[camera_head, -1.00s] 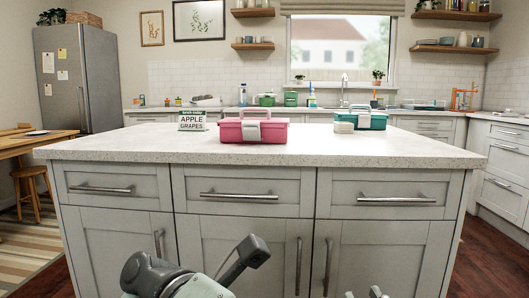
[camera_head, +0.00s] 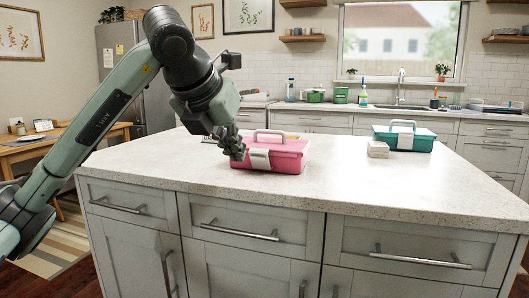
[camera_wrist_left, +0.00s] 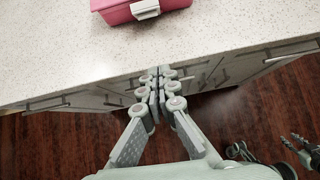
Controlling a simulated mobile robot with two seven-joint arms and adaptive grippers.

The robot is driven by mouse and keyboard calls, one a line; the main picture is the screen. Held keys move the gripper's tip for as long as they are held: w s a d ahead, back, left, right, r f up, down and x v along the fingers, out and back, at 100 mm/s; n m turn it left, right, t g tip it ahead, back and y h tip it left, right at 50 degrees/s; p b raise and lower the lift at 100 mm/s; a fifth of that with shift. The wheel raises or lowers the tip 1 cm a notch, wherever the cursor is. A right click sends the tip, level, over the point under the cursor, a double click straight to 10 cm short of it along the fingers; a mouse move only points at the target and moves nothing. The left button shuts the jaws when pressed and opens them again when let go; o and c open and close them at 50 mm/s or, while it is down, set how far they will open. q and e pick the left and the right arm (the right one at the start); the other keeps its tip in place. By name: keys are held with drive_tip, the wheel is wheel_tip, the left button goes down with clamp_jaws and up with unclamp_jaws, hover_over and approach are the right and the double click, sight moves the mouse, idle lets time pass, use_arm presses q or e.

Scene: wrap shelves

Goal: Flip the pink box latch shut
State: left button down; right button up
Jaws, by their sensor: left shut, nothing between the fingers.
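The pink box (camera_head: 285,155) sits on the island counter with its lid down and a grey handle on top. Its pale latch (camera_head: 260,159) is on the front face; I cannot tell whether it is flush or stands out. The box and its latch (camera_wrist_left: 146,9) also show at the top of the left wrist view. My left gripper (camera_head: 237,150) looks close to the box's front left side in the head view. In the left wrist view its fingers (camera_wrist_left: 160,85) are shut and empty, with counter showing between them and the box. Part of my right gripper (camera_wrist_left: 300,148) seems to show at lower right, its state unclear.
A teal box (camera_head: 418,142) with a small pale block (camera_head: 378,149) beside it stands to the right on the counter (camera_head: 340,180). A sign behind my left gripper is mostly hidden. The counter in front of the pink box is clear.

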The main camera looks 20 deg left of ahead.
sight(260, 160)
use_arm(q)
drive_tip(key=shift+a+r, duration=0.3)
use_arm(e)
drive_tip(key=shift+s+d, duration=0.15)
drive_tip(key=shift+s, duration=0.1)
use_arm(q)
drive_tip(key=shift+w+f, duration=0.1)
